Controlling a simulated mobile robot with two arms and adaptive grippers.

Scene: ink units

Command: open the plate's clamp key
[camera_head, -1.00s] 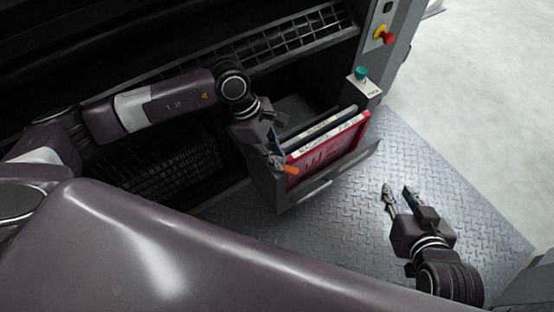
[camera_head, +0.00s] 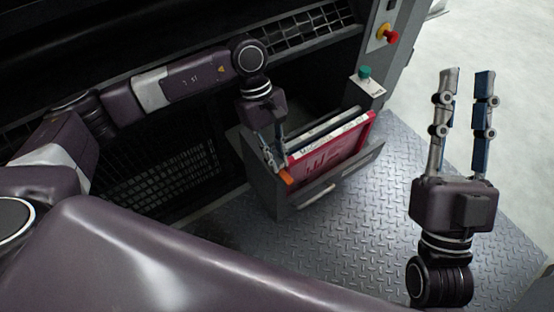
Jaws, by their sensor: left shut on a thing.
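The red plate (camera_head: 335,156) stands upright in a grey open drawer-like unit (camera_head: 322,197), with a white-edged strip along its top. An orange clamp key (camera_head: 287,178) shows at the plate's left end. My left gripper (camera_head: 281,168) reaches down from above to the orange key, and its fingers are shut on it. The fingertips partly hide the key, so its exact angle is hard to tell. My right gripper (camera_head: 467,75) is open and empty, raised with its fingers pointing up the picture, to the right of the unit and apart from it.
A post at the back right carries a red knob on yellow (camera_head: 389,36) and a green button (camera_head: 364,73). Dark machine bodywork with a mesh grille (camera_head: 180,172) lies left of the unit. Diamond-plate floor (camera_head: 350,245) is clear in front.

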